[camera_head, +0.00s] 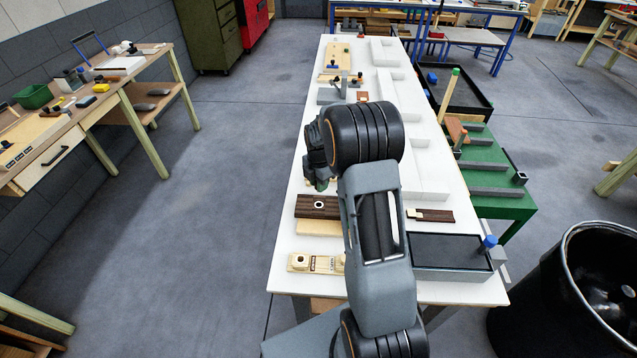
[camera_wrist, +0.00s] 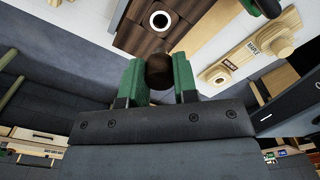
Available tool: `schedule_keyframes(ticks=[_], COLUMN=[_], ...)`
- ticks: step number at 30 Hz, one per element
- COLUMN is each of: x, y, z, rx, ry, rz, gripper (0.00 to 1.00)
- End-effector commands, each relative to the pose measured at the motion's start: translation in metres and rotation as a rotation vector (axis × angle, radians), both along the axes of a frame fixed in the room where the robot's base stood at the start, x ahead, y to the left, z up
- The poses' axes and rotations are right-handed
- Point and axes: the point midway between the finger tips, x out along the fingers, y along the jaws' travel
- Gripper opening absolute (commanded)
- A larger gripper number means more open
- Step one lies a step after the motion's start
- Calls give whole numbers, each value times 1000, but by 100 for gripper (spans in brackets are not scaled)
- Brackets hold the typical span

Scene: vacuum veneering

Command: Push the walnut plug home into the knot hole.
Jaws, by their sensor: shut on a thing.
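My gripper (camera_wrist: 159,82) is shut on the round, dark brown walnut plug (camera_wrist: 159,66), held between its two green finger pads in the wrist view. The dark striped walnut board (camera_wrist: 133,36) lies beyond it, with the light-rimmed knot hole (camera_wrist: 160,20). In that picture the plug is below the hole and apart from it. In the head view the board (camera_head: 307,212) and its hole (camera_head: 319,205) show to the left of my arm. My gripper (camera_head: 321,184) is partly hidden there, near the board's far edge. The plug cannot be made out in that view.
A pale wooden holder (camera_head: 301,262) with a label and round parts sits near the table's front edge. A pale board (camera_head: 318,228) lies next to the walnut board. A dark-topped grey box (camera_head: 449,252) stands at the right. The white table (camera_head: 285,237) is bare at the left.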

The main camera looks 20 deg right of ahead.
Motion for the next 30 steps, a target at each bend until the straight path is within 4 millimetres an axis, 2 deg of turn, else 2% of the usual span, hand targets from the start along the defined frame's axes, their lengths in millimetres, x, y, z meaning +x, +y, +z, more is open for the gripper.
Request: schedule_keyframes(ticks=[19,30], x=[0,0], y=[-1,-1], z=[-50,-57], rx=[1,0], ry=[1,0], rz=[-3,-3], gripper=[0,0])
